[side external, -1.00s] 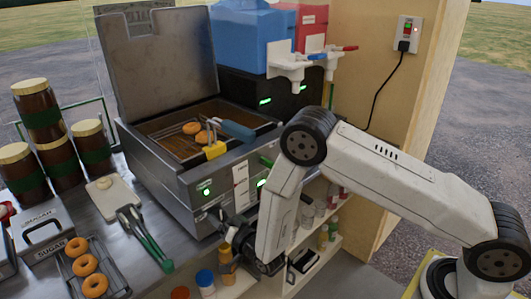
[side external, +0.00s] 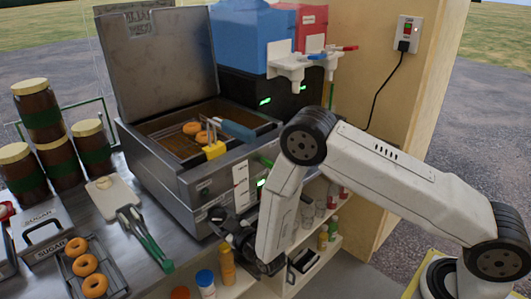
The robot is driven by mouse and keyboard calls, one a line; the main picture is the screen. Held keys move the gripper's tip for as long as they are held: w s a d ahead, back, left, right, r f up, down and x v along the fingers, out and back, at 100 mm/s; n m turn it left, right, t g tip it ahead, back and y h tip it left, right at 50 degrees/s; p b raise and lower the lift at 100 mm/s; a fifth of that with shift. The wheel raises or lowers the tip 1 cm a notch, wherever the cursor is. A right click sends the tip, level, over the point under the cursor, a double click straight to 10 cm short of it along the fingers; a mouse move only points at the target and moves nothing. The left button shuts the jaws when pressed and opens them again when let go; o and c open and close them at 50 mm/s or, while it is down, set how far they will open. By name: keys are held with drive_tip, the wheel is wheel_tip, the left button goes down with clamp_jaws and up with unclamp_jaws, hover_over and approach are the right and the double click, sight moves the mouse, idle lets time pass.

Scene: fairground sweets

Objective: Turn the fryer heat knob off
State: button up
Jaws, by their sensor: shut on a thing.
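The steel fryer (side external: 160,160) stands on the counter with its lid raised and rings of dough in its oil. My gripper (side external: 222,218) is at the lower part of the fryer's front panel. It is shut on the heat knob, which is mostly hidden by the dark jaws, so its pointer cannot be read. The left indicator lamp (side external: 207,191) on the panel is dark. Another lamp farther right on the front (side external: 261,183) glows green.
Tongs with green handles (side external: 145,236) lie on the counter left of my gripper. A tray of ring doughnuts (side external: 97,266) is at front left. Bottles and jars (side external: 206,282) stand on shelves below. A blue-handled basket (side external: 237,131) sits over the fryer.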

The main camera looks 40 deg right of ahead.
drive_tip(key=shift+n, duration=1.4)
drive_tip(key=o, duration=1.3)
drive_tip(key=shift+c, duration=0.2)
drive_tip(key=shift+s, duration=0.1)
drive_tip(key=s, duration=0.7)
drive_tip(key=shift+s, duration=0.3)
